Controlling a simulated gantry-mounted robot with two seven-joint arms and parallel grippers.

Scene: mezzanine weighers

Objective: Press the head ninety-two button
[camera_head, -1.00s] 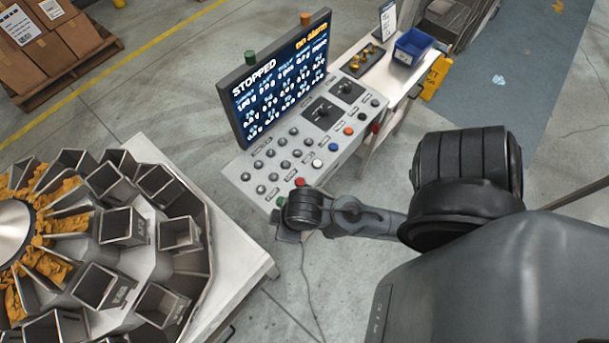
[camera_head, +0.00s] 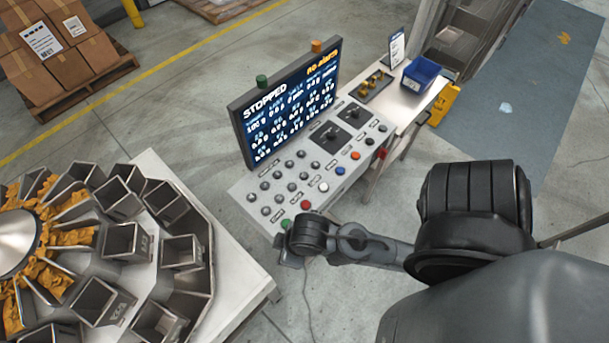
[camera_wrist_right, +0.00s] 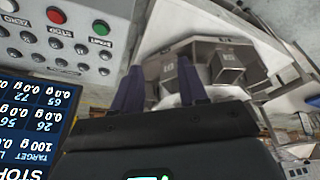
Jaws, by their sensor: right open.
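The control panel (camera_head: 353,172) carries several grey round buttons (camera_head: 291,187) in rows, plus a green button (camera_head: 286,224), a red button (camera_head: 306,205) and others. Its small labels are too blurred to read, so I cannot tell which button is head ninety-two. My right gripper (camera_wrist_right: 160,76) is open and empty in the right wrist view. The panel's grey buttons (camera_wrist_right: 43,45) are at the upper left there, apart from the fingers. In the head view my right wrist hangs just off the panel's near corner, hiding the fingers. My left gripper is not in view.
A screen (camera_head: 290,103) reading STOPPED stands along the panel's back edge. The weigher with metal buckets (camera_head: 127,242) is at left, across a floor gap. A blue bin (camera_head: 420,73) sits on the side table. Cardboard boxes (camera_head: 75,55) stand at the far left.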

